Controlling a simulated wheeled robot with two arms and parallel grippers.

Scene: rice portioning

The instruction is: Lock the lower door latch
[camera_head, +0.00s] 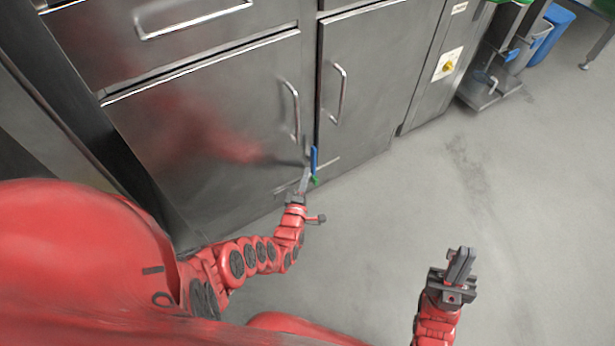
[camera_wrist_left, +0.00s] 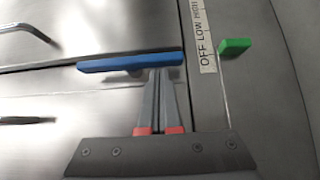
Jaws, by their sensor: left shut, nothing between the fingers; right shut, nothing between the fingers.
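A blue lever (camera_head: 314,160) sits low on the steel cabinet front, by the seam between the two doors, and lies roughly along that seam. It also shows as a long blue bar in the left wrist view (camera_wrist_left: 130,62). My left gripper (camera_head: 307,172) is shut and empty, with its fingertips (camera_wrist_left: 158,72) at or just beside the right part of the blue lever. I cannot tell whether they touch. A small green lever (camera_head: 315,182) is just below the blue one, and it is right of the fingers in the left wrist view (camera_wrist_left: 234,47). My right gripper (camera_head: 460,264) is shut and empty over the floor.
The left door (camera_head: 200,130) and right door (camera_head: 375,90) look closed, with bar handles (camera_head: 291,108) and (camera_head: 340,93) above the blue lever. A label strip (camera_wrist_left: 203,35) reads OFF LOW HIGH. The grey floor (camera_head: 540,200) at right is free.

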